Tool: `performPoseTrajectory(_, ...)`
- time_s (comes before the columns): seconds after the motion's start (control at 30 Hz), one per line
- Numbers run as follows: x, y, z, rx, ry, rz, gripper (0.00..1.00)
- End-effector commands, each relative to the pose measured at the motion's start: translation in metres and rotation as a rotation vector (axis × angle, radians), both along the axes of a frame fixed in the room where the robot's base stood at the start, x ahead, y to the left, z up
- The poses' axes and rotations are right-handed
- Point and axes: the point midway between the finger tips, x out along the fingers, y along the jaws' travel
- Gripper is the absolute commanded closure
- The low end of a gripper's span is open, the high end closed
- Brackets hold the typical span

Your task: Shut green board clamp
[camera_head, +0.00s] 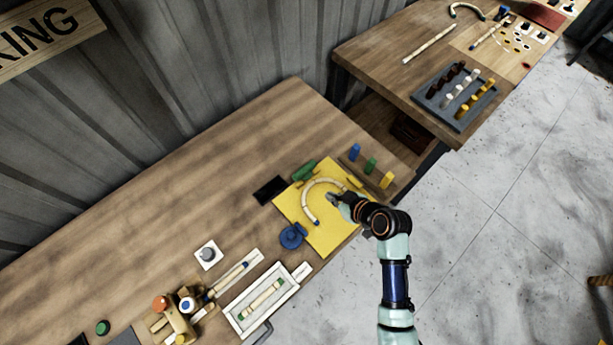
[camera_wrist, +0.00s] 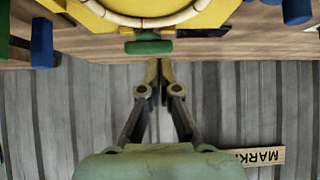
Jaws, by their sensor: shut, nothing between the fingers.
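The yellow board (camera_head: 331,238) lies on the wooden table, with a pale bent rattan strip (camera_head: 309,203) curved on it. The green board clamp (camera_head: 304,170) sits at the board's back left edge; its lever position is too small to tell. In the wrist view the green clamp (camera_wrist: 148,47) is just beyond my fingertips, beside the board's edge. My gripper (camera_wrist: 158,64) is shut and empty, its fingertips together close to the green clamp; I cannot tell whether they touch it. In the head view my gripper (camera_head: 335,198) appears over the board's right part.
A blue clamp (camera_head: 292,236) is at the board's left and a yellow clamp (camera_head: 357,183) at its right. Blue, green and yellow pegs (camera_head: 371,165) stand on a holder to the right. A black block (camera_head: 269,190) lies left of the green clamp. The table's back left is clear.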

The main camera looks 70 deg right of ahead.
Motion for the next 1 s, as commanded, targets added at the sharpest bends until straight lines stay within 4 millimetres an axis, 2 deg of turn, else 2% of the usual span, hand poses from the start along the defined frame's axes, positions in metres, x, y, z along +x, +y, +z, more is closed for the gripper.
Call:
performPoseTrajectory(0.17,0.015,-0.007,-0.015,0.0,0.001,0.003,1.0)
performPoseTrajectory(0.53,0.069,-0.032,-0.069,0.0,0.001,0.003,1.0)
performPoseTrajectory(0.73,0.095,-0.045,-0.065,-0.001,0.0,0.002,1.0)
performPoseTrajectory(1.0,0.103,-0.049,-0.066,0.0,0.001,0.0,1.0)
